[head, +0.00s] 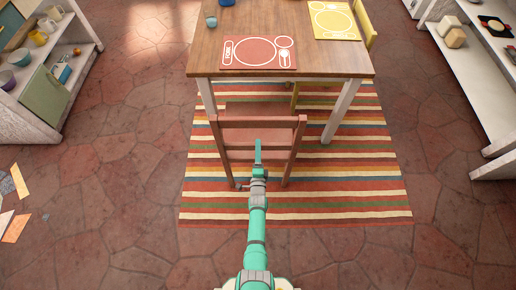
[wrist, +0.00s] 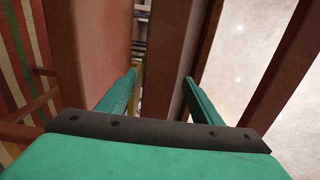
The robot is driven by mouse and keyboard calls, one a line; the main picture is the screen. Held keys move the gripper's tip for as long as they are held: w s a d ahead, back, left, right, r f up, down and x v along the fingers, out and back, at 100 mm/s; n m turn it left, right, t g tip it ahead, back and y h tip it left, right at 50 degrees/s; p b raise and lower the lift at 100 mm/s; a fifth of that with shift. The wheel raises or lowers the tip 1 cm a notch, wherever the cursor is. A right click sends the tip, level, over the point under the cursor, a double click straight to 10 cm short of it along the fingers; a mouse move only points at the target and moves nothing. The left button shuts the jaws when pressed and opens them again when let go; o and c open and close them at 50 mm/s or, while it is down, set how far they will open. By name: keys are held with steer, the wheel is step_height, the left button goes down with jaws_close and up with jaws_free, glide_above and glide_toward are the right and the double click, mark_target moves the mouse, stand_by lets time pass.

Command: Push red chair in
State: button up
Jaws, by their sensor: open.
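The red chair (head: 292,122) stands at the near side of the wooden table (head: 215,45), with its backrest toward me. Its seat is partly under the table edge, and there is a gap between backrest and table. My gripper (head: 258,145) is at the middle of the backrest, in front of its slats in the head view. In the wrist view the fingers of my gripper (wrist: 160,75) are spread apart. Red chair boards (wrist: 168,35) fill much of that view, one lying between the fingertips. I cannot tell whether the fingers touch it.
The striped rug (head: 350,190) lies under the chair and table. A red placemat (head: 240,61), a yellow placemat (head: 325,31) and a cup (head: 211,22) are on the table. A yellow chair (head: 364,25) is at its right.

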steer(key=shift+w, duration=1.1)
jaws_close()
